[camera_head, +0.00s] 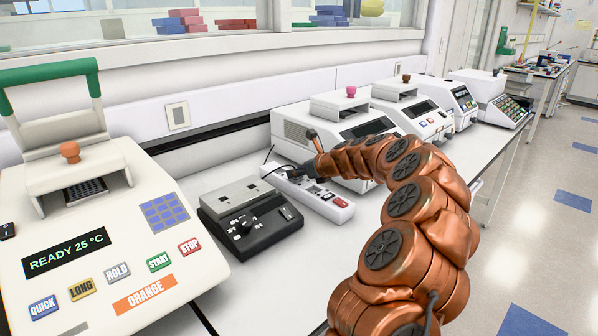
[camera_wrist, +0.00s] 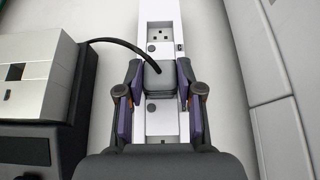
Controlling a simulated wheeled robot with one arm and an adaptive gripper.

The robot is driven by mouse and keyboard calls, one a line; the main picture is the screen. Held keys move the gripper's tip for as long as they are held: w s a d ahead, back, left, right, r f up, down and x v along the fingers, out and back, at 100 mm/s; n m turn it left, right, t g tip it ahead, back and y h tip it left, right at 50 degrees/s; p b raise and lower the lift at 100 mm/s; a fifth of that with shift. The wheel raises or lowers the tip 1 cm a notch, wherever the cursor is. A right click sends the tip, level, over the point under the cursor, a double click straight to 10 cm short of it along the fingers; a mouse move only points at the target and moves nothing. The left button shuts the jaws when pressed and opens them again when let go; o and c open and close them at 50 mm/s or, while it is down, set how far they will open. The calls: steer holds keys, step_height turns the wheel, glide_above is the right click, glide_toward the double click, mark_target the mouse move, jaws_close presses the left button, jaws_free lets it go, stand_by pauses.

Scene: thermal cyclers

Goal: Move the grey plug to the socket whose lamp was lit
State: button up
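The grey plug (camera_wrist: 160,78) is over the white power strip (camera_wrist: 160,124) in the wrist view, with a black cord curving off to the left. My gripper (camera_wrist: 160,84) has one purple-padded finger on each side of the plug, very close to it. I cannot tell whether the pads press on it, or whether the plug is seated. An empty socket (camera_wrist: 159,36) shows beyond the plug. Small round dark spots beside the sockets show no light. In the head view my gripper (camera_head: 312,170) is low over the strip (camera_head: 326,201) and hides the plug.
A black-and-grey device (camera_head: 250,219) stands close left of the strip. A large cycler (camera_head: 95,225) reading READY 25 °C is at the left. White cyclers (camera_head: 335,125) line the bench behind and right of the strip. Some bare bench lies in front of the strip.

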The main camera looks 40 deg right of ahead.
steer(key=o, duration=0.4)
steer(key=b+v, duration=0.1)
steer(key=v, duration=1.1)
steer(key=shift+d, duration=0.1)
stand_by(0.4)
